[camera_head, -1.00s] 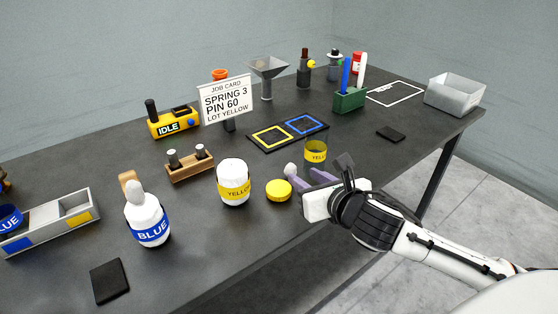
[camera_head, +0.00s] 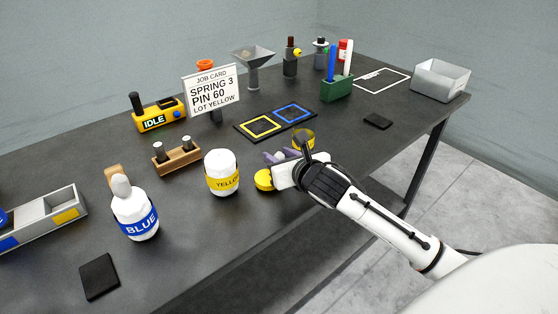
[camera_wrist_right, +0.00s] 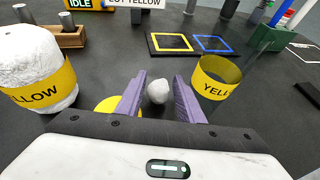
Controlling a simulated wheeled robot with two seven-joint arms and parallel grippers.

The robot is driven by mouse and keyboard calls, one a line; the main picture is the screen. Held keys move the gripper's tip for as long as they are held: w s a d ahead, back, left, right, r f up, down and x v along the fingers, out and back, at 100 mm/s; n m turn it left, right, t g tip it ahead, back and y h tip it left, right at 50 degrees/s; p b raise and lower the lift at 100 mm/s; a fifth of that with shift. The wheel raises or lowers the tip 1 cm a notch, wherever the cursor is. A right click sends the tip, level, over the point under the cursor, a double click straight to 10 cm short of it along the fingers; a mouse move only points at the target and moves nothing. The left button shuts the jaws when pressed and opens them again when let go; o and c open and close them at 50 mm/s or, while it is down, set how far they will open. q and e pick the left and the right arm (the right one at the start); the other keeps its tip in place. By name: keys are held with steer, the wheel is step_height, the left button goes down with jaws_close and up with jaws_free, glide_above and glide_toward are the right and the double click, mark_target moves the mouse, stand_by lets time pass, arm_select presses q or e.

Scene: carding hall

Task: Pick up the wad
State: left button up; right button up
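The wad (camera_wrist_right: 158,91) is a small whitish-grey lump on the dark table. In the right wrist view it sits between the purple fingers of my right gripper (camera_wrist_right: 160,100), near their tips, with a narrow gap showing at each side. In the head view my right gripper (camera_head: 277,158) is low over the table, and its body and fingers hide much of the wad. The right gripper is open around the wad. My left gripper is not in view.
A white jar with a yellow label (camera_head: 222,173) stands left of the right gripper. A yellow disc (camera_head: 264,180) lies close beside it, and a yellow-labelled cup (camera_wrist_right: 217,78) stands to its right. Yellow and blue square frames (camera_head: 276,121) lie behind. The table's front edge is near.

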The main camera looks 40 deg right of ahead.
jaws_close()
steer(key=shift+r, duration=0.1)
